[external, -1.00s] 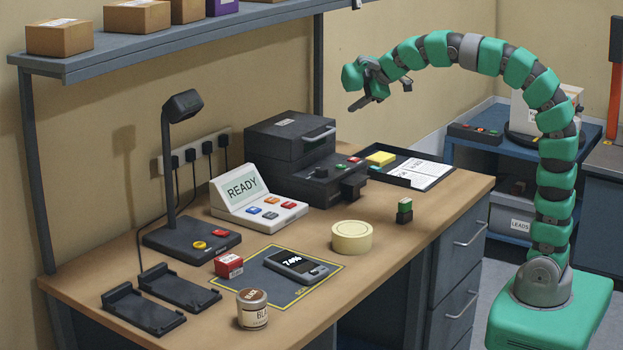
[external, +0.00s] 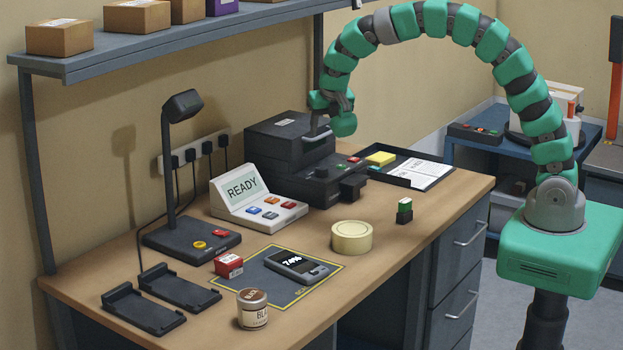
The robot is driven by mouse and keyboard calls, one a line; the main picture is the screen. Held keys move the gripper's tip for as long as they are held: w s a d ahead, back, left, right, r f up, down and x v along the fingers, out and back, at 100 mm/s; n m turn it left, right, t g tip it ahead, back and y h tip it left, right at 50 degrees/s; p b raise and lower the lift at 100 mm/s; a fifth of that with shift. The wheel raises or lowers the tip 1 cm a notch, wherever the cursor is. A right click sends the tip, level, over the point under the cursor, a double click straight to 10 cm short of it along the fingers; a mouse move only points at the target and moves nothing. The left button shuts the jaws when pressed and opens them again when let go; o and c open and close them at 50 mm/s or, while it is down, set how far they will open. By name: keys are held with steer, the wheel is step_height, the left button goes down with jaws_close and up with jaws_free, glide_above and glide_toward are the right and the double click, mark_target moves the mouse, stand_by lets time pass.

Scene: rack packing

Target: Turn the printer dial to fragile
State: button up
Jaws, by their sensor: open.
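The black label printer (external: 283,150) stands at the back of the desk, beside the wall. Its dial (external: 321,172) is a small dark knob on the lower front section, left of the red and green buttons. The dial's markings are too small to read. My gripper (external: 318,131) is above the printer's front, over the dial, with its jaws open and empty. Its fingers are dark against the printer and hard to make out; I cannot tell the exact gap to the dial.
A console reading READY (external: 242,187) stands left of the printer. A black tray (external: 440,181) with papers and a yellow pad lies to its right. A roll of tape (external: 351,238) and a green stamp (external: 404,211) stand in front. The shelf (external: 170,42) overhangs at the upper left.

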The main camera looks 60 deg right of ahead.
mark_target(322, 168)
steer(key=shift+n, duration=0.3)
steer(key=p+x, duration=0.1)
steer(key=x, duration=0.6)
steer(key=p+x, duration=0.1)
steer(key=x, duration=0.6)
steer(key=shift+s+f, duration=0.1)
steer(key=shift+s, duration=0.15)
steer(key=shift+c, duration=0.3)
steer(key=c, duration=0.9)
